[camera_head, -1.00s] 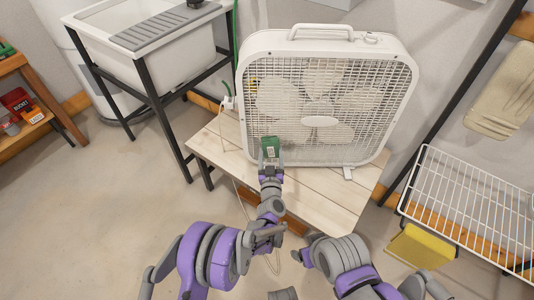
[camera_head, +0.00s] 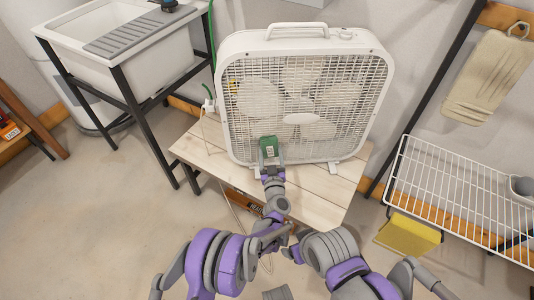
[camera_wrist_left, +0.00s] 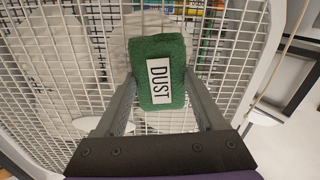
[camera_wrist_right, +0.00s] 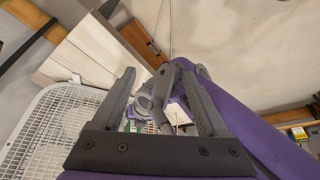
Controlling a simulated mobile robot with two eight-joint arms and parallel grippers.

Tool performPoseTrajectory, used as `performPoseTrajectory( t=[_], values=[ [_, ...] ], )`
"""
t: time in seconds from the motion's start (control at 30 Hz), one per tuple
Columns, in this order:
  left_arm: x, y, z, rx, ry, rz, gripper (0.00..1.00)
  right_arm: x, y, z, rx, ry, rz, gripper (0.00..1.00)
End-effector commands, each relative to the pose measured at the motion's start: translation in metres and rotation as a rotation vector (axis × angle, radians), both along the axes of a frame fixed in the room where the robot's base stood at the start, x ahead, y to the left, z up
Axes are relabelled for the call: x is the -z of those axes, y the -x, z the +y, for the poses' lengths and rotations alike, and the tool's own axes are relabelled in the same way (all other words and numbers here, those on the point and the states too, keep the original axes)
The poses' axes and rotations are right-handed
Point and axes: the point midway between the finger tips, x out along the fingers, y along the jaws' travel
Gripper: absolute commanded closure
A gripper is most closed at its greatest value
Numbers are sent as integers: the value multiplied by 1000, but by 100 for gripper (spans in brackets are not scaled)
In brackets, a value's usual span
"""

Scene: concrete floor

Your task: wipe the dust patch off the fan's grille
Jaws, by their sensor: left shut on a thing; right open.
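The white box fan (camera_head: 300,35) stands upright on a small wooden table, its grille (camera_head: 340,120) facing me. My left gripper (camera_head: 270,165) is shut on a green pad (camera_head: 269,147) in front of the grille's lower part, left of the hub. In the left wrist view the pad (camera_wrist_left: 157,48) carries a white label reading DUST and sits between both fingers. It looks at or very near the grille wires; contact is unclear. I cannot make out a dust patch; the pad hides the grille behind it. My right gripper (camera_wrist_right: 160,85) is open and empty, low and away from the grille.
The table top (camera_head: 315,195) is clear in front of the fan. A utility sink (camera_head: 120,45) stands left. A white wire rack (camera_head: 460,190) with a yellow object (camera_head: 408,236) below it is at right. A cord (camera_head: 204,130) hangs at the table's left.

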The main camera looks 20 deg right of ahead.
Motion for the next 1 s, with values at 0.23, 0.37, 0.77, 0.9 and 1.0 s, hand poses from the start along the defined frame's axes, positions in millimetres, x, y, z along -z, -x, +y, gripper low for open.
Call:
performPoseTrajectory(
  t=[0.23,0.37,0.77,0.9,1.0],
  values=[
    [0,6,-21,2,1,0,73,1,0,0,0,0,0,24],
    [0,8,-30,2,1,0,73,2,0,0,0,0,0,24],
    [0,16,-52,5,1,0,73,3,0,0,1,-1,0,24],
    [-1,22,-65,8,3,1,73,3,-1,1,1,-4,-1,24],
    [-1,23,-67,7,2,1,73,3,-1,1,1,-4,-1,25]
  ],
)
